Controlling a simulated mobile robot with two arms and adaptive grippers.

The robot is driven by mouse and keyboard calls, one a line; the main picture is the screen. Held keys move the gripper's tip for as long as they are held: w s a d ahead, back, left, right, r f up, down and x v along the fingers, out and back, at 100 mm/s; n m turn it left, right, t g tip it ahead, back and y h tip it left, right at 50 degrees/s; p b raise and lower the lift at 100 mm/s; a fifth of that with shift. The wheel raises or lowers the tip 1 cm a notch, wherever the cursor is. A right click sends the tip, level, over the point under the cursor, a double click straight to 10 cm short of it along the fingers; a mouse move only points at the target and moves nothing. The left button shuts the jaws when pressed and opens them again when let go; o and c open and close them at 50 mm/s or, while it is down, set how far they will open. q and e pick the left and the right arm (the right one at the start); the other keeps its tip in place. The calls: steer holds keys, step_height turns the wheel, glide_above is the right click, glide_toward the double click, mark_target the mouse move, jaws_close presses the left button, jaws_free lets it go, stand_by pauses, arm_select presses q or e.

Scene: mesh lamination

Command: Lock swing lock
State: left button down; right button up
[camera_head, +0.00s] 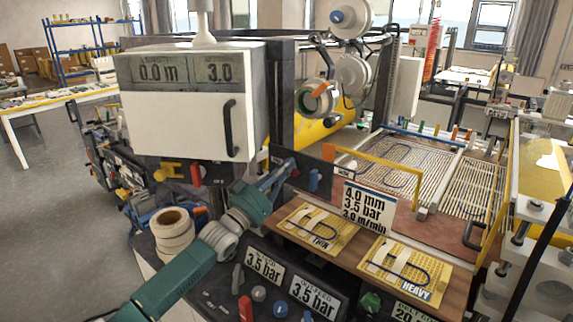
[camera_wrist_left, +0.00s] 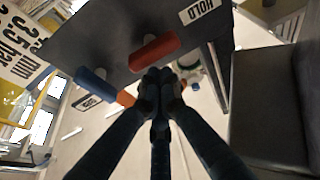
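In the left wrist view a red handle (camera_wrist_left: 155,52) sticks out from a dark panel (camera_wrist_left: 95,38), with a blue handle (camera_wrist_left: 97,86) beside it on the left. Either may belong to the swing lock; I cannot tell which. A HOLD label (camera_wrist_left: 205,12) shows near the panel's top edge. My left gripper (camera_wrist_left: 160,78) has its fingertips together just below the red handle in that picture; I cannot tell if they touch it. In the head view my left gripper (camera_head: 284,174) is by the dark panel, left of the blue handle (camera_head: 314,180). The right gripper is not in view.
A white display box (camera_head: 185,122) hangs left of the gripper. A wooden board (camera_head: 328,258) with THIN and HEAVY samples and a pressure panel (camera_head: 293,278) lie in front. Tape rolls (camera_head: 172,235) stand at left. A yellow bar (camera_head: 385,160) spans behind the panel.

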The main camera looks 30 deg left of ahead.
arm_select(q)
steer(key=shift+f, duration=0.3)
steer(key=shift+m+b, duration=0.3)
steer(key=shift+m, duration=0.3)
